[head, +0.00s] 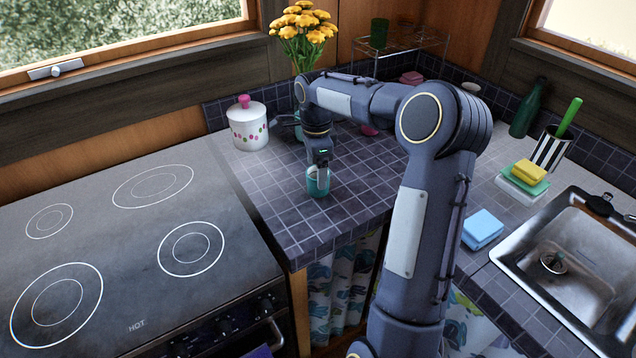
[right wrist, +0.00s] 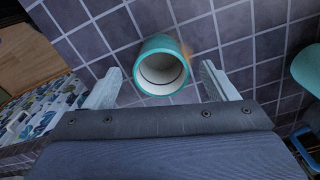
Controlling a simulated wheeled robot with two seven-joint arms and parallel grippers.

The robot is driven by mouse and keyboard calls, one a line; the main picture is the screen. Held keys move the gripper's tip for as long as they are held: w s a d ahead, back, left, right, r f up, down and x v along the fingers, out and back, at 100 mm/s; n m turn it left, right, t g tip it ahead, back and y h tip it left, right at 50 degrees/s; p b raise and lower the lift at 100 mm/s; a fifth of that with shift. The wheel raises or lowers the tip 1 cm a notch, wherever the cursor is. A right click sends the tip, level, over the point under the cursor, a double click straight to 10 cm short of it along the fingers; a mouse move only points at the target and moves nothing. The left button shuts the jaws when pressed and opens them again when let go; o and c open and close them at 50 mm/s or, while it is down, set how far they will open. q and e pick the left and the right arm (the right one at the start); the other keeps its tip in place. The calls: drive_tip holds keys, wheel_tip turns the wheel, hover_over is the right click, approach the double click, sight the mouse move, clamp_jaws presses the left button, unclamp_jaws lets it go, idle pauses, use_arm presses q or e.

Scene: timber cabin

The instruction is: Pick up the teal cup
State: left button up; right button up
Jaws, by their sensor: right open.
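The teal cup (head: 318,184) stands upright on the tiled counter (head: 290,205), near its front corner beside the stove. My right gripper (head: 320,168) is right above the cup in the head view, pointing down, and partly hides its rim. In the right wrist view the cup (right wrist: 161,66) shows its open, pale inside and teal rim. It lies ahead of and between the two spread fingers (right wrist: 157,88), with room on both sides. The fingers are open and hold nothing. My left gripper is not in view.
A white dotted jar (head: 247,125) with a pink knob stands behind left of the cup. Yellow flowers (head: 304,35) are at the back. The stove (head: 140,240) is at left. The sink (head: 570,260), sponges (head: 482,229) and striped holder (head: 551,150) are at right.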

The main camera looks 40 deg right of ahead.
drive_tip(key=f, duration=0.4)
drive_tip(key=shift+d+f, duration=0.15)
drive_tip(key=shift+d, duration=0.05)
drive_tip(key=shift+c, duration=0.5)
drive_tip(key=c, duration=1)
